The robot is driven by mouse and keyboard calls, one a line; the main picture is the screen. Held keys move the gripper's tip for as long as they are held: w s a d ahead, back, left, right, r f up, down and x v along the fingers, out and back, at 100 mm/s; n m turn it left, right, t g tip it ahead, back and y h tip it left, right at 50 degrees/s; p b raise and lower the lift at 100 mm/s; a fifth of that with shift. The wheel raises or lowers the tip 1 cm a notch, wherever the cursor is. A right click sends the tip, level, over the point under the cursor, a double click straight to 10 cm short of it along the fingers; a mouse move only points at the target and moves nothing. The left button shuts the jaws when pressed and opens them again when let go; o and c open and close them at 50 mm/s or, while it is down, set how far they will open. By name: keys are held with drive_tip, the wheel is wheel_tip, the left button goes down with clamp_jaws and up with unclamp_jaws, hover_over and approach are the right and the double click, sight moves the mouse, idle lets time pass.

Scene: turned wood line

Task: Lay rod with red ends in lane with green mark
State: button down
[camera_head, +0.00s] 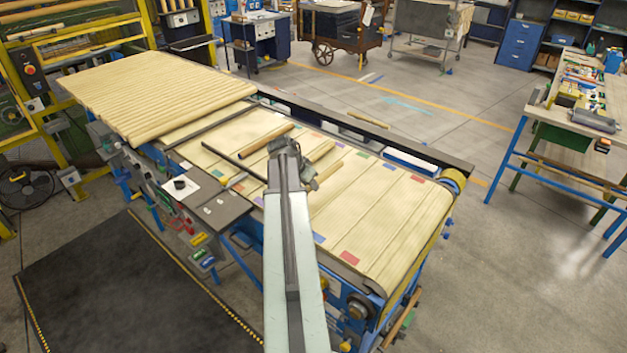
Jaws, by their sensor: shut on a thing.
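My gripper (290,160) is over the middle of the pale slatted belt (385,215), seen from behind and above. Its jaws are shut on a rod, but my arm hides most of the grip. Two tan rods show just right of the gripper, an upper one (321,151) and a lower one (328,170). I cannot tell which is held. Another tan rod (267,139) lies to the upper left of the gripper. Red ends are too small to make out on any rod. A green mark (221,179) shows at the belt's near edge, left of the gripper.
A red mark (348,257) and a blue mark (318,238) lie on the near edge of the belt. More coloured marks line its far edge. A dark rail (400,146) borders the far side. The right part of the belt is free of rods.

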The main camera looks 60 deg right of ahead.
sight(333, 166)
drive_tip(key=shift+w+a, duration=0.1)
drive_tip(key=shift+w, duration=0.15)
drive_tip(key=shift+r, duration=0.1)
drive_tip(key=shift+w, duration=0.1)
drive_tip(key=s+d, duration=0.1)
drive_tip(key=d, duration=0.3)
drive_tip(key=s+d+f+b, duration=0.1)
drive_tip(key=d, duration=0.4)
drive_tip(key=s+d, duration=0.1)
drive_tip(key=d, duration=0.4)
drive_tip(key=shift+s+d+f, duration=0.25)
drive_tip(key=shift+s, duration=0.1)
